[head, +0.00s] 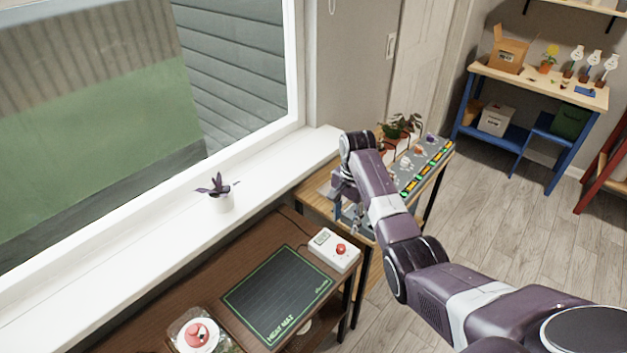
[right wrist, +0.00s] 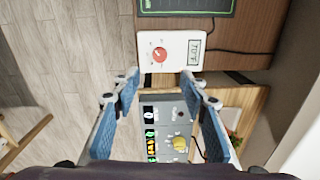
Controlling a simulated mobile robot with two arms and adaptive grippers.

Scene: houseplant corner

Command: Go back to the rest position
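My right arm reaches across the head view from the lower right. Its gripper (head: 352,220) is over the near end of the light wooden table, partly hidden by the wrist. In the right wrist view the two blue-padded fingers of the right gripper (right wrist: 159,78) are spread apart with nothing held between them. Beyond the fingertips is a white control box with a red knob (right wrist: 160,55). Between the fingers, lower down, is a grey panel (right wrist: 163,112) with lit displays and a yellow knob. My left gripper is not in view.
A dark wooden table holds a black heat mat (head: 277,292), the white control box (head: 335,250) and a plate with a red-pink item (head: 198,335). A potted purple plant (head: 216,192) stands on the windowsill. A blue-framed shelf (head: 540,90) is at the back right. The floor between is clear.

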